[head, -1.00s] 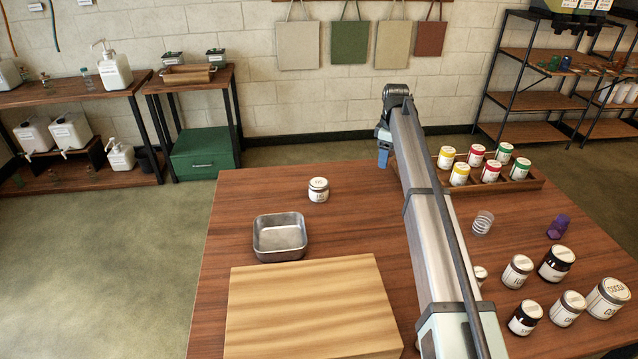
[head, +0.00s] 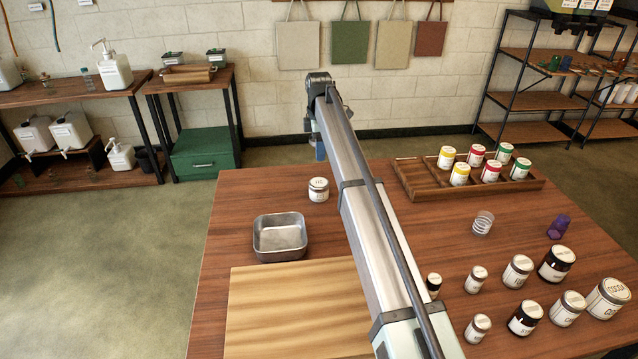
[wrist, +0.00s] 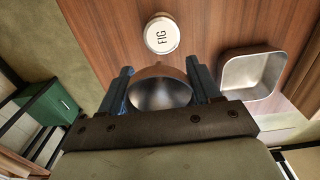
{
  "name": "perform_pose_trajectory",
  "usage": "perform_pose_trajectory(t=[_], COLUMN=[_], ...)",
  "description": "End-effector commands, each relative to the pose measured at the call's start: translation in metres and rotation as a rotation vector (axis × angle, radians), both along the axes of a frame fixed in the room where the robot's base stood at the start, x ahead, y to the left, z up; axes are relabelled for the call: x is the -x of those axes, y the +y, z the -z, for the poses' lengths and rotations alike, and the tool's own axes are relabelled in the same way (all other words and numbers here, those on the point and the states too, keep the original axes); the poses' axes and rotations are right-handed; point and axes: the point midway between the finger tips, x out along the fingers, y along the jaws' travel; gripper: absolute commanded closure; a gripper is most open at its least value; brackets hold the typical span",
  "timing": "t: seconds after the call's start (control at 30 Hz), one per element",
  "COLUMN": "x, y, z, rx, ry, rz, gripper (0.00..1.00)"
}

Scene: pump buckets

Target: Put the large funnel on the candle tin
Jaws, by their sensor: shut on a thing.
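The large funnel (wrist: 160,92) shows in the wrist view as a wide metal bowl with a copper-brown outside and a grey inside. My gripper (wrist: 160,68) is shut on it, with a blue finger at each side. The funnel's spout is hidden. The candle tin is a small white-lidded round tin marked "FIG" (wrist: 159,36), just beyond the funnel in the wrist view. In the head view the tin (head: 318,189) stands upright at the table's back left. My gripper (head: 319,150) shows there above and behind the tin; my arm hides the funnel.
A square metal pan (head: 280,237) and a pale wooden board (head: 285,310) lie in front of the tin. A wooden tray (head: 418,182) with several coloured tins stands at the back right. Several jars, a clear coil-like cup (head: 483,223) and a purple object (head: 558,227) are at right.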

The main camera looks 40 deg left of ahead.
Motion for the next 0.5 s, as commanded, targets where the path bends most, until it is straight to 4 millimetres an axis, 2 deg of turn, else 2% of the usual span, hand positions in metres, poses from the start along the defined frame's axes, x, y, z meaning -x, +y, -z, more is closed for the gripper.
perform_pose_trajectory(t=[0.3,0.5], x=[0.001,0.002], y=[-0.002,-0.003], z=[0.003,0.024], rx=[0.009,0.010], ry=[0.007,0.009], rz=[-0.173,-0.183], gripper=[0.67,0.67])
